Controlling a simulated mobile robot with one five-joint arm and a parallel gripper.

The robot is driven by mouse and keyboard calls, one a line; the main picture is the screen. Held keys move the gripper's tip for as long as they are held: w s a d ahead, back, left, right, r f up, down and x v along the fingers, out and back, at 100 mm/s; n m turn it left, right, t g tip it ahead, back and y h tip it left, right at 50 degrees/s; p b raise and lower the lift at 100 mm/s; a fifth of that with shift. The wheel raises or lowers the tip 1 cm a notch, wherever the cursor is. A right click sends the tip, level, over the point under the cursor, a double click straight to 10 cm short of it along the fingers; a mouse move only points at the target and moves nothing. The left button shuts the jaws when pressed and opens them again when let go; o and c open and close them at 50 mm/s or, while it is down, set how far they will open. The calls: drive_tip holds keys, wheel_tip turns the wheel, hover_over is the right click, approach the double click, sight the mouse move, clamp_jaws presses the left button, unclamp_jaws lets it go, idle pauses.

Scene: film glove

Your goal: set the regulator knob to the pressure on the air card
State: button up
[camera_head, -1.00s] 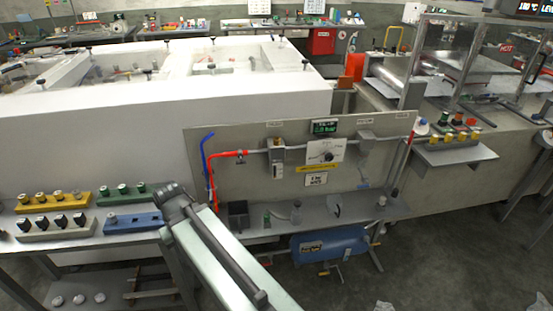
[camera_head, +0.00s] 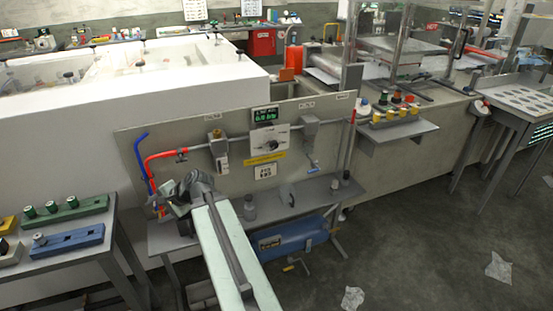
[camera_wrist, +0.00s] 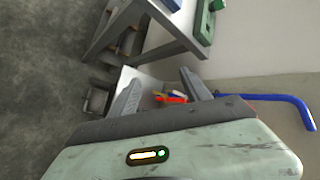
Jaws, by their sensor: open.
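The regulator knob (camera_head: 271,144) is a small dark knob on a white dial plate (camera_head: 262,135), mounted on the grey panel (camera_head: 225,185). A small white card (camera_head: 265,172) with dark print is on the panel below a yellow strip (camera_head: 263,159); its text is too small to read. A green-lit display (camera_head: 265,114) sits above the dial. My gripper (camera_head: 172,200) is at the panel's lower left, left of and below the knob. In the wrist view my gripper (camera_wrist: 165,92) is open, its two fingers apart. The knob is not in the wrist view.
A blue tank (camera_head: 290,238) lies under the panel's shelf (camera_head: 310,200). A bench with colored blocks stands left.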

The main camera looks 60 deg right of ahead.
drive_tip(key=s+d+m+t+h+b, duration=0.25)
drive_tip(key=d+m, duration=0.35)
drive_tip(key=d, duration=0.6)
drive_tip(key=m+t+h+b, duration=0.3)
drive_tip(key=m+h+b, duration=0.2)
drive_tip(key=m+h, duration=1.05)
approach(275, 146)
wheel_tip(275, 146, up, 3)
drive_tip(key=d+m+y, duration=0.2)
drive_tip(key=m+y, duration=0.2)
drive_tip(key=x, duration=0.8)
drive_tip(key=shift+w+d+f, duration=0.15)
drive_tip(key=shift+w+f, duration=0.1)
drive_tip(key=shift+w, duration=0.05)
drive_tip(key=c, duration=1.1)
drive_tip(key=shift+s+d, duration=0.1)
drive_tip(key=shift+d, duration=0.1)
clamp_jaws()
drive_tip(key=shift+a+n, duration=0.2)
drive_tip(key=shift+n, duration=0.05)
